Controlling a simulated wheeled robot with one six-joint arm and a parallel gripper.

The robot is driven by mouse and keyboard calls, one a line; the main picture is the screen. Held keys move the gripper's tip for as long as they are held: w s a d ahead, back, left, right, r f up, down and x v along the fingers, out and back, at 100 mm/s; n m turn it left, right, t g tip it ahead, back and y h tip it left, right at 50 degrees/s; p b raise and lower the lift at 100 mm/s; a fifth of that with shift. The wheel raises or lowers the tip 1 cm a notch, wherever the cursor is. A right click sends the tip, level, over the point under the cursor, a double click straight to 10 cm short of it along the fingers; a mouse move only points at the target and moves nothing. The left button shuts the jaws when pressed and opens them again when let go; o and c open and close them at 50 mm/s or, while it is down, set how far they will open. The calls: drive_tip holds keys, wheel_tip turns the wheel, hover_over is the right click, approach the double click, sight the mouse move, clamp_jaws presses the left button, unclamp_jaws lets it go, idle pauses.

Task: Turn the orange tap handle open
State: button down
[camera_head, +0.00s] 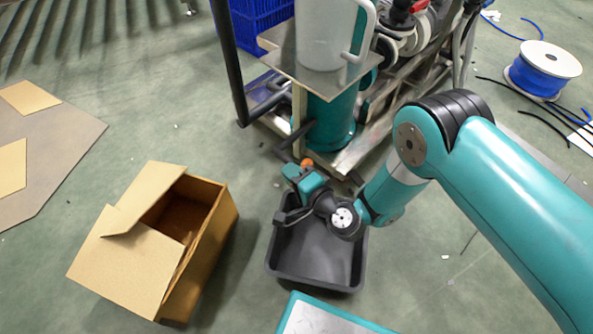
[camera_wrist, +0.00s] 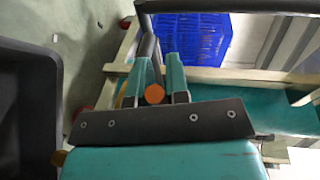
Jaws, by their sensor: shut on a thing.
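The orange tap handle (camera_head: 307,163) shows as a small orange spot at my gripper (camera_head: 298,170), low in front of the frame with the teal cylinder. In the wrist view, the orange handle (camera_wrist: 154,94) sits between the two teal fingers of my gripper (camera_wrist: 159,72), close to the palm. My gripper is shut on it. The fingers and wrist hide most of the tap, and I cannot tell from these views how far the handle is turned.
A dark grey bin (camera_head: 270,262) stands on the floor below my wrist. An open cardboard box (camera_head: 112,262) is to its left. A white jug (camera_head: 322,42) stands on a plate above the teal cylinder (camera_head: 332,128). Black pipes and a metal frame (camera_head: 372,146) crowd the tap; a blue crate (camera_head: 256,22) is behind.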

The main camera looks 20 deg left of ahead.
drive_tip(key=c, duration=1.1)
unclamp_jaws()
drive_tip(key=shift+d, duration=0.1)
drive_tip(key=shift+p+v, duration=8.75)
drive_tip(key=shift+p, duration=4.75)
drive_tip(key=shift+r, duration=0.15)
